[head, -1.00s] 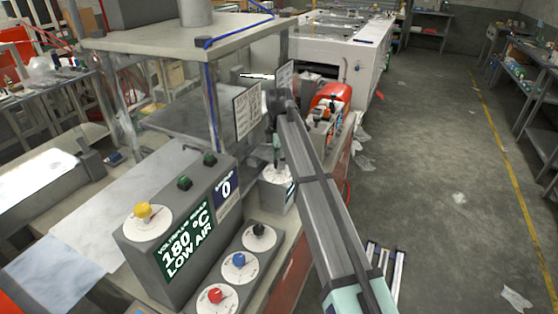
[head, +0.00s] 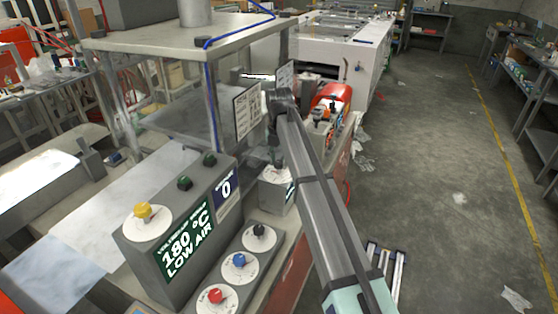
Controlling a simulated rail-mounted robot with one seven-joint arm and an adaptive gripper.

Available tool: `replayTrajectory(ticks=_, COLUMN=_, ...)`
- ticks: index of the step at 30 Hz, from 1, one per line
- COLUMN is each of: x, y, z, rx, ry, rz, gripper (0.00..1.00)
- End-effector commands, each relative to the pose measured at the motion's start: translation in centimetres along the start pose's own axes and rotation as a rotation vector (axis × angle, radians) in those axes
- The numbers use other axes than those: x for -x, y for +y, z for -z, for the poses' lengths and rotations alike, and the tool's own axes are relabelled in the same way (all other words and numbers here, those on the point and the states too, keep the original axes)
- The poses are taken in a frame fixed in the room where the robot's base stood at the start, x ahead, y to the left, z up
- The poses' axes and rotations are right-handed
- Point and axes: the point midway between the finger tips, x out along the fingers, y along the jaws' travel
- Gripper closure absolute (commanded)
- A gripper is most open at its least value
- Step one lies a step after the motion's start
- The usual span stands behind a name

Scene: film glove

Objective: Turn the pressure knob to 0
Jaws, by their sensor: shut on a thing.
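A small grey box (head: 277,193) with a white dial face on top stands on the bench, beyond the row of coloured knobs. My gripper (head: 276,162) points down at this dial and is shut on its knob. The fingers and wrist hide most of the knob, so its pointer and setting cannot be read. The dial's lettering is too small to read, so I cannot confirm that it is the pressure dial. The grey control box has a green display (head: 185,249) reading 180 °C and LOW AIR, and a blue plate (head: 227,189) showing 0.
A yellow knob (head: 142,210) and two green buttons top the control box. Black, blue (head: 239,260) and red knobs line a lower panel. A printed sign (head: 247,110) hangs close left of my wrist. A red machine (head: 332,96) stands behind. The floor at right is mostly clear.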

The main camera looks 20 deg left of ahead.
Motion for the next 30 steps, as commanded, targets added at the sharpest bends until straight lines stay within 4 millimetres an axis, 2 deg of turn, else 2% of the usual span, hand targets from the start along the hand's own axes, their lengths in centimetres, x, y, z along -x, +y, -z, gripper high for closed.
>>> replayTrajectory(ticks=18, x=-0.15, y=-0.07, z=0.15, rx=0.048, ry=0.003, rz=0.002, gripper=0.96)
replayTrajectory(ticks=19, x=-0.15, y=-0.07, z=0.15, rx=0.048, ry=0.003, rz=0.002, gripper=0.55)
replayTrajectory(ticks=21, x=-0.14, y=-0.07, z=0.14, rx=0.048, ry=0.003, rz=0.002, gripper=0.36)
replayTrajectory(ticks=30, x=0.0, y=-0.03, z=0.05, rx=0.046, ry=0.001, rz=0.001, gripper=0.36)
